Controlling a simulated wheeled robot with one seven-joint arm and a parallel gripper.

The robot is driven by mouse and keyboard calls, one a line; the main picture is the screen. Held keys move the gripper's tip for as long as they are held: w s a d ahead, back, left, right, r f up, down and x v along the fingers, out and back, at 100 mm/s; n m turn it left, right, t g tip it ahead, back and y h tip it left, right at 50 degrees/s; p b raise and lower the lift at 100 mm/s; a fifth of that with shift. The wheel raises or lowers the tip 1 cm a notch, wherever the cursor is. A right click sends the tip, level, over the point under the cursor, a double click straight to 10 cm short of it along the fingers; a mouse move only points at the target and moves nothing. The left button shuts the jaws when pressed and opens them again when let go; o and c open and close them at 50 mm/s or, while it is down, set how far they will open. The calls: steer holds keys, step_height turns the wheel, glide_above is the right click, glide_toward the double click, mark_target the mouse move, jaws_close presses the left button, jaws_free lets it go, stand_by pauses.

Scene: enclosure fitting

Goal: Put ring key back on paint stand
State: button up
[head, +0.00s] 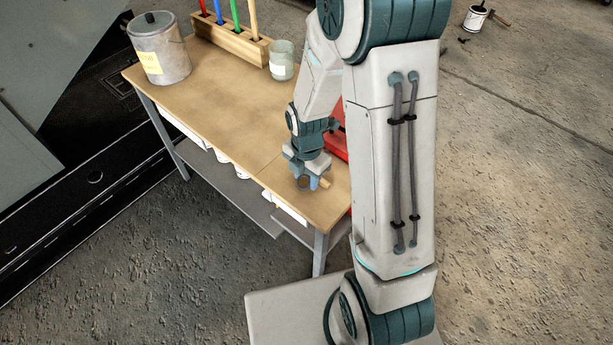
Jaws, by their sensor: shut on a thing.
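My gripper (312,174) is low over the near right end of the wooden-topped paint stand (220,105). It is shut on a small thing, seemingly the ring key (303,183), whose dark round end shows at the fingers. The fingers hide most of it. I cannot tell whether it touches the top. A short tan piece (325,183) shows just right of the fingers; I cannot tell whether it is held or lies on the top.
A lidded grey can (160,52), a wooden rack (222,42) with coloured upright sticks and a pale jar (282,62) stand at the far end. A red object (338,140) is partly hidden behind my arm. The top's middle is clear.

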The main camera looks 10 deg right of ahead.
steer(key=shift+f, duration=0.2)
steer(key=shift+f, duration=0.2)
steer(key=o, duration=0.8)
steer(key=shift+o, duration=0.2)
steer(key=shift+r, duration=0.15)
